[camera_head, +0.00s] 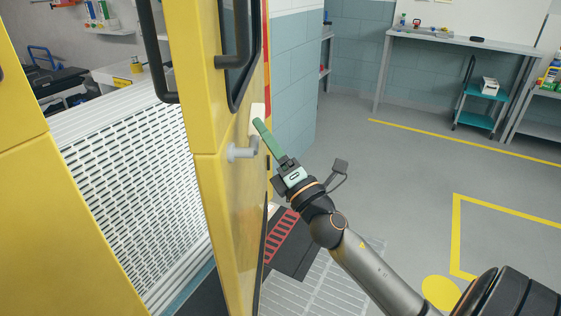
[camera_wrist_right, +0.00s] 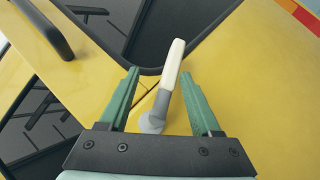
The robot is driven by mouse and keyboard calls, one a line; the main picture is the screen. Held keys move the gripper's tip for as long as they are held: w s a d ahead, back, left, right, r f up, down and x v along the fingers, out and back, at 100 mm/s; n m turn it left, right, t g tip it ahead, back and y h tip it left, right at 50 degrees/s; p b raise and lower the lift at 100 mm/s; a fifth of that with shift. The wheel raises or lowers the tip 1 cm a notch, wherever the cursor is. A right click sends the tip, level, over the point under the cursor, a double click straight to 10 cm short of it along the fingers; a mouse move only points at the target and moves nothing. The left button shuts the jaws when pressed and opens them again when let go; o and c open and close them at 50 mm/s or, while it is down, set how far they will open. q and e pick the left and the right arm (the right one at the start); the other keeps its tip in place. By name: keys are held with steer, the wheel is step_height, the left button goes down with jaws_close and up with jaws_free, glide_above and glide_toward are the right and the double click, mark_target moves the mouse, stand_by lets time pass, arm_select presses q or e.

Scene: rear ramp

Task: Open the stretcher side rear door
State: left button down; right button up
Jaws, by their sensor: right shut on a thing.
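The yellow rear door (camera_head: 232,215) stands open, seen nearly edge-on in the head view, with the vehicle's inside showing to its left. Its handle has a grey pivot (camera_head: 243,152) and a pale grip (camera_head: 257,108). In the right wrist view, the pale handle (camera_wrist_right: 172,65) rises between the two green fingers over the yellow panel. My right gripper (camera_head: 258,123) is on the outer side of the door, shut on the handle, its fingers covering part of it. My left gripper is not in view.
A white slotted ramp panel (camera_head: 130,180) stands upright in the opening. Dark grab bars (camera_head: 160,75) sit on the door's inner side. A workbench (camera_head: 440,42) and a teal cart (camera_head: 478,100) stand at the back right. The grey floor (camera_head: 400,170) between is clear.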

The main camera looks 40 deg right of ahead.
steer(key=b+v, duration=0.1)
steer(key=v, duration=0.5)
steer(key=shift+s+a, duration=0.1)
